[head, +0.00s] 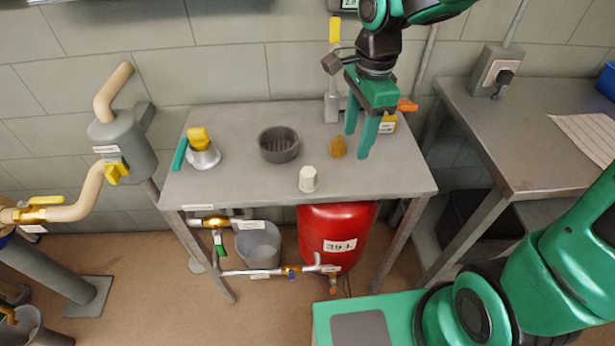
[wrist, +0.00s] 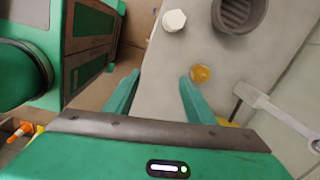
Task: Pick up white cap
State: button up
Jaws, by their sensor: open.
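A small white cap (head: 308,179) stands on the grey metal table (head: 235,184) near its front edge. It also shows in the wrist view (wrist: 174,20) at the top, beyond my fingertips. My gripper (head: 357,142) has green fingers pointing down above the right part of the table, behind and to the right of the cap. In the wrist view my gripper (wrist: 160,82) is open, with nothing between its fingers. The cap is apart from both fingers.
An amber round piece (head: 338,148) sits close to my left finger in the head view. A dark grey ribbed bowl (head: 278,145) stands left of it. A yellow-topped fitting (head: 203,150) is at the table's left. A grey tool (head: 332,104) stands at the back.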

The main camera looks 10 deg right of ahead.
jog(key=m+y, duration=0.1)
jog(key=m, duration=0.1)
send_near(309, 171)
jog(key=shift+a, duration=0.1)
jog(key=f, duration=0.4)
jog(key=shift+a+f, duration=0.2)
jog(key=shift+a, duration=0.2)
jog(key=shift+w+a+f, duration=0.1)
jog(key=shift+f, duration=1.5)
jog(key=shift+a+f, duration=0.1)
jog(key=shift+f, duration=1.45)
jog(key=shift+c, duration=0.4)
jog(key=c, duration=1.1)
